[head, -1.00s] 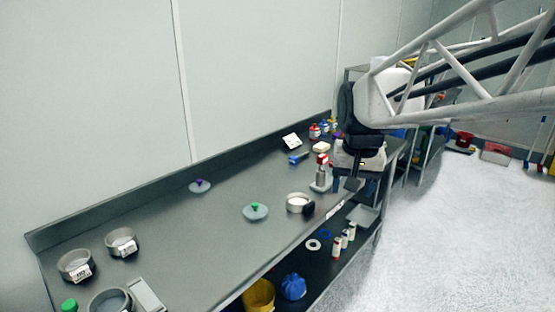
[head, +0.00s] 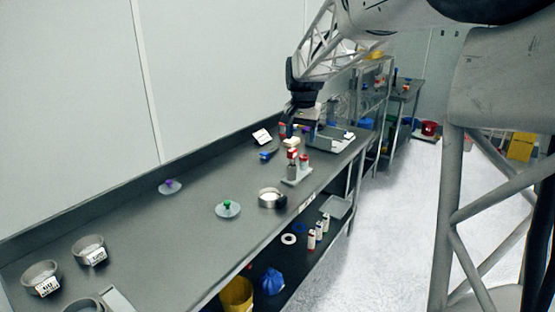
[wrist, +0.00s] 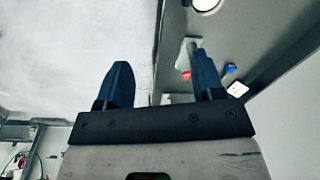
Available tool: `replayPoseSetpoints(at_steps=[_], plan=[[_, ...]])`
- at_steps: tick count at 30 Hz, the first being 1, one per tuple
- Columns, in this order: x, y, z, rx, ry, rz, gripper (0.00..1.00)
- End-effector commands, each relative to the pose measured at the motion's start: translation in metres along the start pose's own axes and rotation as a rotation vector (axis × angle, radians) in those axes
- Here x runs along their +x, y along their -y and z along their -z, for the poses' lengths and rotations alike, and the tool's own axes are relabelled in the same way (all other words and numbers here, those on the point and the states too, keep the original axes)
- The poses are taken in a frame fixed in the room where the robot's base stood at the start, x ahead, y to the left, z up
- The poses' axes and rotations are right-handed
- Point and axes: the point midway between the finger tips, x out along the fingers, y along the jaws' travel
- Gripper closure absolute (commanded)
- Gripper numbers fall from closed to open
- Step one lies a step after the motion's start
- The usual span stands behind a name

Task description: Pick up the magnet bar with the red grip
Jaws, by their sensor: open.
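A small grey stand (head: 297,178) sits near the front edge of the bench and holds upright silver bars with red tops. One red-topped bar (head: 292,157) is at its left and another red top (head: 304,160) is just right of it; I cannot tell which is the magnet bar. My gripper (head: 292,130) is open and empty, above and behind the stand in the head view. In the wrist view, my gripper (wrist: 163,85) shows two spread dark blue fingers. A grey plate (wrist: 185,52) and a red piece (wrist: 186,75) lie beside the right finger, which partly hides them.
A grey tray (head: 330,140) is to the right. The bench's middle is mostly clear.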

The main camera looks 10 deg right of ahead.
Motion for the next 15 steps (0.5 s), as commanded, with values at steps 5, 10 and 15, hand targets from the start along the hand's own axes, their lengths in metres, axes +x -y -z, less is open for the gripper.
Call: replayPoseSetpoints(at_steps=[5,10,15], plan=[[0.017,0.016,0.041,0.045,0.013,-0.006,0.38],[0.034,0.03,0.078,0.088,0.026,-0.013,0.38],[0.054,0.044,0.114,0.132,0.036,-0.019,0.38]])
